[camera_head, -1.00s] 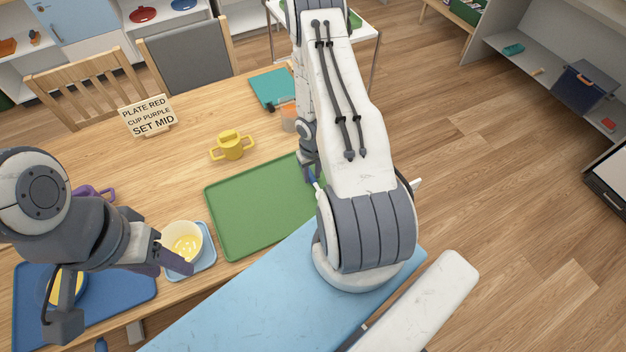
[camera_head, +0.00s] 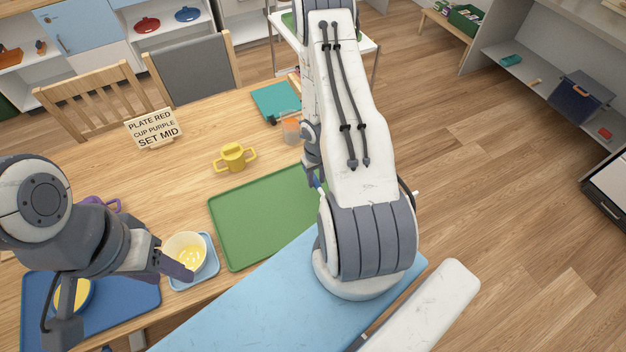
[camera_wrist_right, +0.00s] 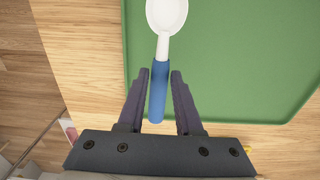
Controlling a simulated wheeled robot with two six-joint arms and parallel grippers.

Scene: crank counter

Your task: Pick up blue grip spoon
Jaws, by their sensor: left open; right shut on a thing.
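The spoon has a blue grip (camera_wrist_right: 158,92) and a white bowl (camera_wrist_right: 166,14). In the right wrist view its grip lies between the fingers of my right gripper (camera_wrist_right: 160,92), which is shut on it. The spoon shows over the edge of the green tray; its height above it is hard to tell. In the head view only a bit of the blue grip (camera_head: 317,184) shows beside my right arm, which hides the rest. My left gripper (camera_head: 122,292) is open at the left, over the blue mat, with one finger by the cream bowl (camera_head: 186,250).
The green tray (camera_head: 250,220) is empty where visible. A yellow two-handled cup (camera_head: 234,158) stands behind it. A sign (camera_head: 153,128), a teal item (camera_head: 273,101) and an orange-and-clear cup (camera_head: 291,129) are further back. A purple cup (camera_head: 112,204) is partly hidden behind my left arm.

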